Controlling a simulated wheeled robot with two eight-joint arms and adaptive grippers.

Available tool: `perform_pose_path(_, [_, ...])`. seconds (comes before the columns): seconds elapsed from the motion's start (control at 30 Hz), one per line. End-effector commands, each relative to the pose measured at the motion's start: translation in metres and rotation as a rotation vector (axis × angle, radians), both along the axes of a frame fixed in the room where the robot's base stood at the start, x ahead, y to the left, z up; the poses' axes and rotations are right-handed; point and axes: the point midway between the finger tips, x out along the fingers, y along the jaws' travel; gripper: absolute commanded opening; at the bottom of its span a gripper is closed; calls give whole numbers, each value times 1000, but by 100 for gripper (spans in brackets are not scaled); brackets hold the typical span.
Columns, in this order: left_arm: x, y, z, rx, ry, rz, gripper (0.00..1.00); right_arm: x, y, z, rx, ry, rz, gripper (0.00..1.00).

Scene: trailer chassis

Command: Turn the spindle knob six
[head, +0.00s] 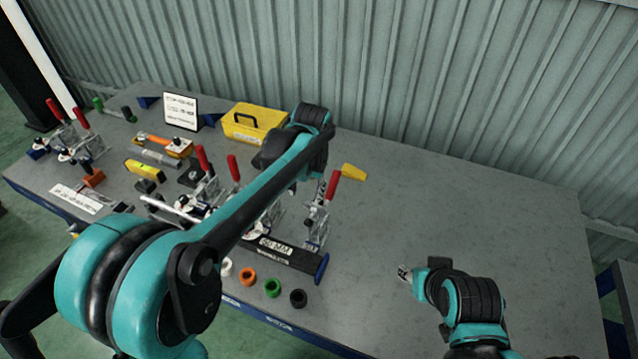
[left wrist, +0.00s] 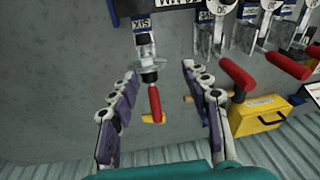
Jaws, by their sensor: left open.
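In the left wrist view, a toggle clamp with a label reading SIX (left wrist: 140,24) stands ahead of my left gripper (left wrist: 160,70). Its red handle (left wrist: 154,103) shows between the fingers, with a pale round disc (left wrist: 147,65) and a dark part above it. The fingers are spread on either side and appear apart from the clamp. I cannot tell which part is the spindle knob. In the head view the rightmost clamp (head: 318,213) has a red handle; my left arm hides most of my left gripper. My right gripper (head: 404,272) is over the clear right part of the table; its jaws are too small to read.
Other red-handled clamps stand to the left on the grey table (head: 470,210). A yellow toolbox (head: 255,125) and a white sign (head: 181,110) stand at the back. Coloured rings, including a green one (head: 272,288), lie at the front edge. A corrugated wall runs behind.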

Motion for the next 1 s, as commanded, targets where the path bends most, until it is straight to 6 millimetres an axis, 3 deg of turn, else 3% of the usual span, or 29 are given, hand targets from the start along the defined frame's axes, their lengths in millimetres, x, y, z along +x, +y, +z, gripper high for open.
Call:
perform_pose_path(0.03, [14,-11,6,14,26,-12,48,0,0,17,0,0,0,40])
perform_pose_path(0.1, [27,-21,2,29,58,-21,48,0,0,26,0,0,0,40])
perform_pose_path(0.3, [44,-37,-10,58,110,-36,48,0,0,39,0,0,0,40])
perform_pose_path(0.47, [47,-38,-26,63,119,-37,48,0,0,36,0,0,0,40])
perform_pose_path(0.8, [49,-30,-79,62,117,-36,48,0,0,24,0,0,0,40])
perform_pose_path(1.0, [49,-28,-91,62,117,-37,48,0,0,23,0,0,0,40])
